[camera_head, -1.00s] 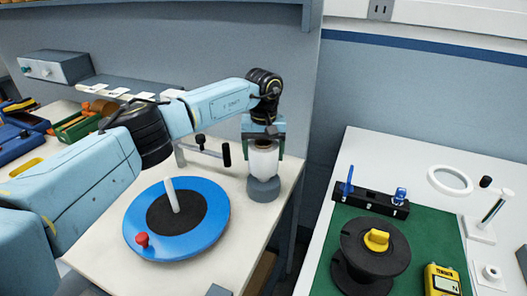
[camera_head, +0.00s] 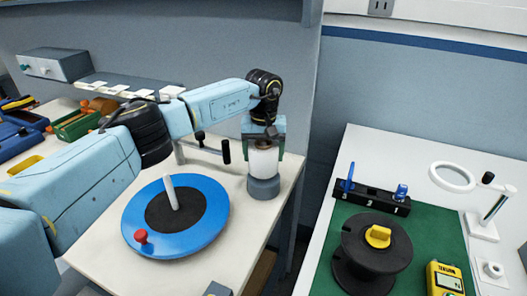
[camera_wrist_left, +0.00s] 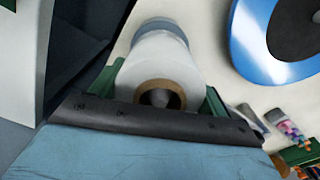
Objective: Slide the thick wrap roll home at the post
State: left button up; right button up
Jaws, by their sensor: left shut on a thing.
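The thick wrap roll (camera_head: 263,162) is white with a brown cardboard core. It stands upright over a grey round base (camera_head: 263,187) near the right edge of the left table. My left gripper (camera_head: 264,150) points down and is shut on the roll, a finger on each side. In the left wrist view the roll (camera_wrist_left: 163,60) lies between the green fingers, its core end facing the camera. Something grey shows inside the core; I cannot tell whether it is a post. The roll's lower end appears to meet the base. My right gripper is not in view.
A blue turntable (camera_head: 203,236) with a white peg (camera_head: 171,191) and red knob (camera_head: 141,237) lies left of the base. A black-handled bar (camera_head: 226,152) is close beside the roll. A black spool (camera_head: 348,268) stands on the green mat at right. A gap separates the tables.

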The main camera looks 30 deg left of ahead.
aim_at(263, 143)
pick_arm(q)
jog(key=shift+f+b, duration=0.55)
jog(key=shift+f, duration=0.25)
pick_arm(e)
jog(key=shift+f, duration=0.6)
pick_arm(q)
jog(key=shift+f, duration=0.1)
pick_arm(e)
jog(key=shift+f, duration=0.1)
pick_arm(q)
jog(key=o, duration=1.4)
jog(key=shift+f, duration=0.1)
jog(key=shift+o, duration=0.2)
notch_tip(263, 143, up, 6)
jog(key=shift+f, duration=0.15)
notch_tip(263, 143, up, 7)
jog(key=shift+r, duration=0.4)
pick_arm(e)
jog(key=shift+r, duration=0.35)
pick_arm(q)
jog(key=shift+r+p, duration=0.1)
jog(key=shift+p, duration=0.25)
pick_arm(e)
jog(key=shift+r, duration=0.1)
